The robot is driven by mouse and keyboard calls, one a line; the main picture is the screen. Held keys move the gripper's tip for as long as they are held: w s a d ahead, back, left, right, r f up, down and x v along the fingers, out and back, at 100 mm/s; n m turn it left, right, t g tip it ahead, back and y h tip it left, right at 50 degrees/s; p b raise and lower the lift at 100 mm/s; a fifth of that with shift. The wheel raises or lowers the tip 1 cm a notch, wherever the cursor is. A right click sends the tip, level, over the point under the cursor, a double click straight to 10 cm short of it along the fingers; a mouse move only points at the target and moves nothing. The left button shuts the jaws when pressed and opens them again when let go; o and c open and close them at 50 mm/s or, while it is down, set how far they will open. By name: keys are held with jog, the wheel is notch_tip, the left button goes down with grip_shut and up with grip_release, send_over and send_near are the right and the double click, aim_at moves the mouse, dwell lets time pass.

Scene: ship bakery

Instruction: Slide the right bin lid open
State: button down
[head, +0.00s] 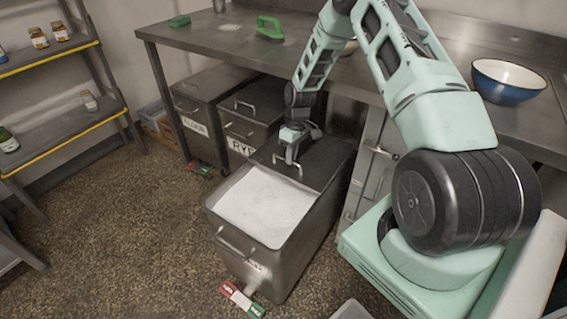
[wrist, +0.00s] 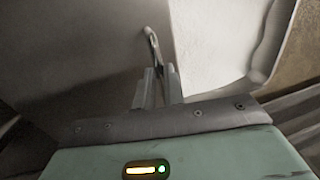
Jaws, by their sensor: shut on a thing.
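The right bin (head: 290,262) is a steel bin that stands out in front of the other bins. Its dark lid (head: 325,165) covers the rear part, and white flour (head: 265,205) shows across the front part. My gripper (head: 290,158) is over the lid's front edge, shut on the lid handle. In the wrist view, my gripper's fingers (wrist: 158,88) close around the thin metal handle (wrist: 152,45), which rises from the lid. The lid's rear end is partly hidden by the table's shadow.
Two lidded bins, a left one (head: 200,95) and a RYE-labelled one (head: 240,120), stand under the steel table (head: 210,38). A blue bowl (head: 508,80) is on the table. A red, white and green block (head: 240,298) lies on the floor by the bin. Open floor lies left.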

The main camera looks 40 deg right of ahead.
jog(key=shift+w+d, duration=0.1)
jog(key=shift+d, duration=0.2)
jog(key=c, duration=1.5)
grip_release()
jog(key=shift+r, duration=0.1)
jog(key=r, duration=0.4)
jog(key=d+r, duration=0.1)
jog(key=r, duration=0.2)
jog(key=d+r, duration=0.1)
jog(key=r, duration=0.3)
jog(key=shift+w+d+r, duration=0.1)
jog(key=shift+w+r, duration=0.25)
